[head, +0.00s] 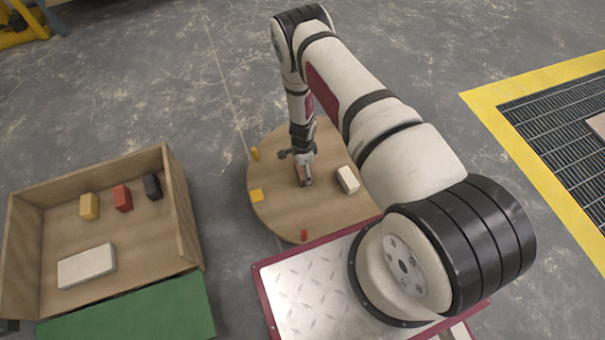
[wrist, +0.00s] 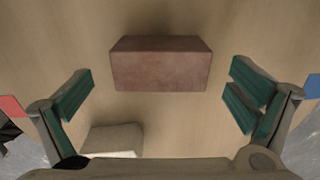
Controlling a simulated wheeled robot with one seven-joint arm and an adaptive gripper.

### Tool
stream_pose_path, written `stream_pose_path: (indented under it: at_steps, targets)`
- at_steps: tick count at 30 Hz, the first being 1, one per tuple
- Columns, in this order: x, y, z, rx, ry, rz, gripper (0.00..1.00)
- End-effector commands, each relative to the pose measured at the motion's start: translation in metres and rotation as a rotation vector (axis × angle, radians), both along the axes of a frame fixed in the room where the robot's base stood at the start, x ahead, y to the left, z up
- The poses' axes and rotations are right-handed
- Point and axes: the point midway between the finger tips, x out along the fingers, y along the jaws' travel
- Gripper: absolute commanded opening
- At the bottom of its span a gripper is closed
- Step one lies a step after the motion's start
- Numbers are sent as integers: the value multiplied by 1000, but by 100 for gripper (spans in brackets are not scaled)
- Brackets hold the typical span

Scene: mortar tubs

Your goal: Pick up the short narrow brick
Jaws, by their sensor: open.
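My gripper (head: 303,160) is low over the round wooden table (head: 275,215), pointing down, and its jaws are open and empty. A reddish-brown brick (head: 306,181) lies on the table under it. In the wrist view this brick (wrist: 160,68) lies crosswise between the two green-padded fingers, with a gap at each end. A pale brick (head: 347,179) lies just to the right on the same table. It also shows in the wrist view (wrist: 113,139) at the lower left, partly cut off by my gripper body. I cannot tell for sure which brick is the short narrow one.
At left, an open wooden box (head: 188,215) holds a long white brick (head: 86,266) and yellow, red and black blocks.

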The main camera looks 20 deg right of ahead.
Motion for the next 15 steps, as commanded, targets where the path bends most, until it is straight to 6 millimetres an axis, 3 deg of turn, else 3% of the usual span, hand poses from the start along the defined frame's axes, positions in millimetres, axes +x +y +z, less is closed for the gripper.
stream_pose_path:
  at_steps: [3, 11, 15]
  targets:
    - [0, 0, -19, 1, 0, 0, 100]
    - [1, 0, -21, 1, -2, 1, 100]
    - [1, 0, -21, 1, -2, 1, 71]
